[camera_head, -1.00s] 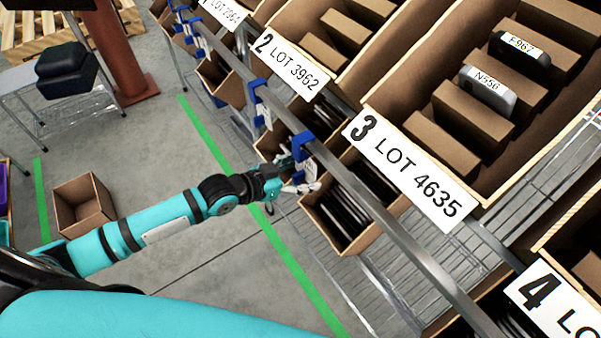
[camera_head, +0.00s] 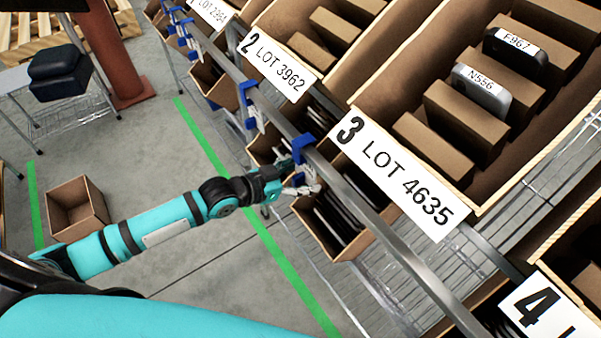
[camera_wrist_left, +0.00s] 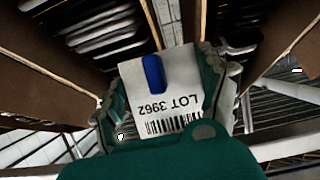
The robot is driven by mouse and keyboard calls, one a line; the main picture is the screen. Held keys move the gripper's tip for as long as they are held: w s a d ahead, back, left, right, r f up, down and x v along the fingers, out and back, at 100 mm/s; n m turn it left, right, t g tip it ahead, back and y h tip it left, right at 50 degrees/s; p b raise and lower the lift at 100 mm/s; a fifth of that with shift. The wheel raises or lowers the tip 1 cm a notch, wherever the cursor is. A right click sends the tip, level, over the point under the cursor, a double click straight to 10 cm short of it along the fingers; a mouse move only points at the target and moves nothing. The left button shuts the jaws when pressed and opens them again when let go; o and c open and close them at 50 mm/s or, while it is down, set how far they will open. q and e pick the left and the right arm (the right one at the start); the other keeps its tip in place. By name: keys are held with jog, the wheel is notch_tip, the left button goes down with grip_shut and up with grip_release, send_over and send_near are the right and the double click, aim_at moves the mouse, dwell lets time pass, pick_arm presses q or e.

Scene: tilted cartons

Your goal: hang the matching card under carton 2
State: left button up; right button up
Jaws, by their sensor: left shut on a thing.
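My left gripper (camera_head: 302,187) is shut on a white card (camera_wrist_left: 165,92) reading LOT 3962 with a barcode, upside down in the left wrist view. A blue hook (camera_wrist_left: 153,73) overlaps the card's middle there; whether it bears the card I cannot tell. In the head view the gripper is just below a blue hook (camera_head: 301,146) on the grey rail (camera_head: 345,195). The label of carton 2 (camera_head: 275,66) reads LOT 3962. The label of carton 3 (camera_head: 392,178) reads LOT 4635. My right gripper is out of view.
Another blue hook (camera_head: 248,94) is farther up the rail. An open bin (camera_head: 325,238) with dark flat items is close beside the gripper. A carton box (camera_head: 77,207) stands on the floor at left. The floor near the green line (camera_head: 250,238) is clear.

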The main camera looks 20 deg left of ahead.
pick_arm(q)
jog(key=shift+w+d+f, duration=0.1)
jog(key=o, duration=1.1)
jog(key=v, duration=1.2)
